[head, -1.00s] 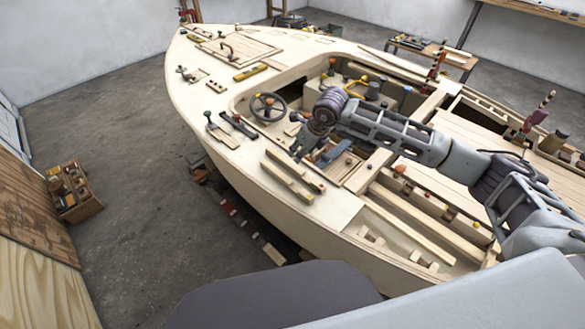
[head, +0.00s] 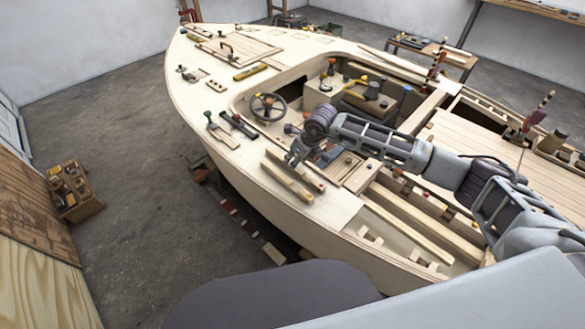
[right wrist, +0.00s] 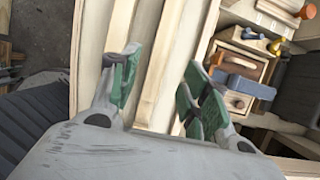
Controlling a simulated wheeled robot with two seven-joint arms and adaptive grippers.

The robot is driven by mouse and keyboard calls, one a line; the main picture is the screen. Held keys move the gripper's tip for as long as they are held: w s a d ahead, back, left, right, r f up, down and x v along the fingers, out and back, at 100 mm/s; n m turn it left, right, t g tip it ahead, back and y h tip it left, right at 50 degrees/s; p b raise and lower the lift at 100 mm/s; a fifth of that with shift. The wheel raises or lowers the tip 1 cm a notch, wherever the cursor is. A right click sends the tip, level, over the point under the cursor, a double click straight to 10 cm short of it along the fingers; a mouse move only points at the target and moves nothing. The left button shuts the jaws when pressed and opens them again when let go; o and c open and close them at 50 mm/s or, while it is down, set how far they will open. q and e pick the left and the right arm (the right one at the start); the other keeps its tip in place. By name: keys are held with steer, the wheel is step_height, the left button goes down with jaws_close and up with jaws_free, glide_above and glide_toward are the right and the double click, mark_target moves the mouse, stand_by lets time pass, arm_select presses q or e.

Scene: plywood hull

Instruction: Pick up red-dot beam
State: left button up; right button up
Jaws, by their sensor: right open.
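Two pale beams lie side by side on the near side deck in the head view: a front one (head: 288,184) and a rear one (head: 312,180). A small dark or reddish spot shows at the rear beam's right end, but I cannot tell for sure which beam is the red-dot beam. My right gripper (head: 291,162) is open just above the beams' left part. In the right wrist view its green-padded fingers (right wrist: 162,88) stand apart, with a pale beam (right wrist: 148,62) between them; I cannot tell whether they touch it. My left gripper is not in view.
A steering wheel (head: 267,107) and a cockpit with wooden boxes lie behind the gripper. A mallet-like tool (head: 218,128) and a dark tool (head: 238,125) rest on the deck to the left. Several slats (head: 410,215) lie to the right.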

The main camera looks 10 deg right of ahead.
steer(key=shift+p+x, duration=0.4)
steer(key=shift+x, duration=2)
steer(key=shift+s, duration=0.15)
jaws_close()
